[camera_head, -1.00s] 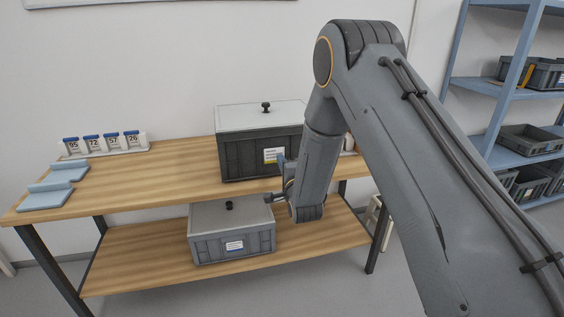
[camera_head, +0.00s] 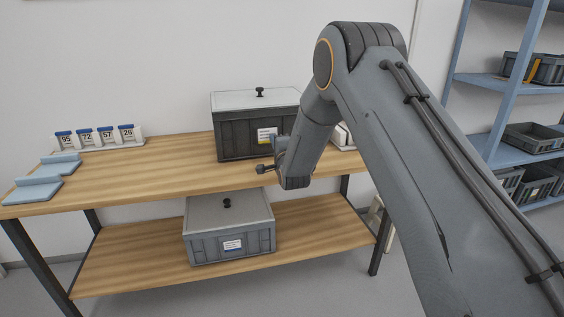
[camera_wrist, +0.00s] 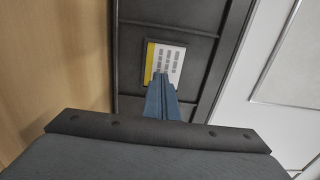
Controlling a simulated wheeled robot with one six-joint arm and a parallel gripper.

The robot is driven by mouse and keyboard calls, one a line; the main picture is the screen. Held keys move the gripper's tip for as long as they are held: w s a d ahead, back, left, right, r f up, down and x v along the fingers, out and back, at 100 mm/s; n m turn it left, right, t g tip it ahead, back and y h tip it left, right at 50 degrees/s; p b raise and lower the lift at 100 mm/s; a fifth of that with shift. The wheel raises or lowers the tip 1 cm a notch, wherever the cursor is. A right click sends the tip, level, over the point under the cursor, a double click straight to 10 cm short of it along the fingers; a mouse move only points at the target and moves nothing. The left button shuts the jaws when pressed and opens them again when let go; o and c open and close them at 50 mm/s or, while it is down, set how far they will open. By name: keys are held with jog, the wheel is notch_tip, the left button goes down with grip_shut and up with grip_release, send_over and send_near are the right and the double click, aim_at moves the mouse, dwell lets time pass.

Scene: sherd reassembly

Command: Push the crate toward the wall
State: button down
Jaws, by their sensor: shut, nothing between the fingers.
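The dark grey crate (camera_head: 235,138) with a pale lid and black knob stands upright on the wooden bench top (camera_head: 150,178), toward its back edge. Its front carries a yellow and white label (camera_head: 264,135). My gripper (camera_head: 272,137) is at the crate's front face, by the label. In the wrist view, my gripper's blue fingers (camera_wrist: 161,77) are shut together with nothing between them. Their tips overlap the lower part of the label (camera_wrist: 166,60); whether they touch the crate front (camera_wrist: 196,65) cannot be told. The gap between crate and wall is hidden.
A lighter grey lidded box (camera_head: 205,245) sits on the lower shelf. Numbered blocks (camera_head: 97,137) stand at the bench's back left, with pale blue stepped pieces (camera_head: 35,188) at its left end. White items (camera_head: 343,136) are right of the crate. A blue rack (camera_head: 485,85) stands at right.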

jog(key=shift+b+x, duration=0.65)
jog(key=shift+x, duration=0.85)
jog(key=shift+s+d, duration=0.25)
jog(key=shift+s, duration=0.2)
jog(key=v, duration=0.2)
jog(key=p+v, duration=0.1)
jog(key=v, duration=0.1)
jog(key=a+v, duration=0.1)
jog(key=v, duration=0.1)
jog(key=shift+s, duration=0.55)
jog(key=v, duration=0.3)
jog(key=d+v, duration=0.1)
jog(key=v, duration=0.2)
jog(key=shift+w, duration=0.15)
jog(key=s+d+r+n+g+h+p, duration=0.1)
jog(key=s+d+n+g+h+p, duration=0.3)
jog(key=s+d+n+g+p, duration=0.75)
jog(key=s+d+r+n+g, duration=0.1)
jog(key=s+d+g, duration=0.1)
jog(key=s, duration=0.9)
jog(key=s+d+r+n+g+b, duration=0.1)
jog(key=s+d, duration=0.4)
jog(key=s, duration=0.7)
jog(key=s+d+r+n+g+h, duration=0.1)
jog(key=s+d+r+g, duration=0.1)
jog(key=s, duration=1)
jog(key=shift+d+r+g, duration=0.25)
jog(key=shift+d+g, duration=0.2)
jog(key=shift+d, duration=0.3)
